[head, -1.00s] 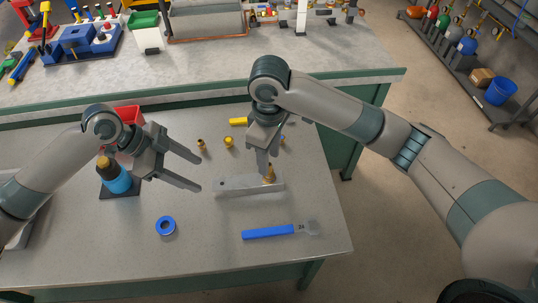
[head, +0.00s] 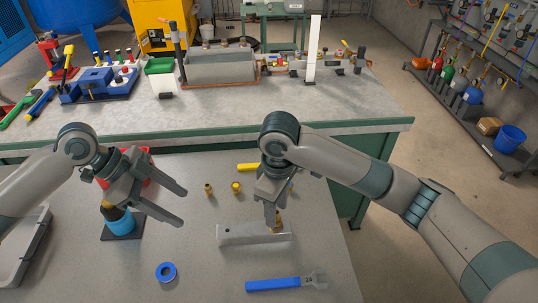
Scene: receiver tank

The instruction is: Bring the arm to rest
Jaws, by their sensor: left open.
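My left gripper (head: 180,207) is open and empty, held above the bench to the right of a blue bottle (head: 120,221) with a dark and amber top. My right gripper (head: 272,220) points down at a pale metal bar (head: 240,235), right beside a brass fitting (head: 279,222) at the bar. Its fingers are seen nearly edge-on, so I cannot tell whether they grip the fitting.
A blue tape roll (head: 166,272) and a blue-handled wrench (head: 275,285) lie at the front. Small brass fittings (head: 236,187) and a yellow piece (head: 248,167) lie behind the bar. A red bin (head: 140,160) sits behind my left gripper. The rear bench (head: 220,110) is crowded.

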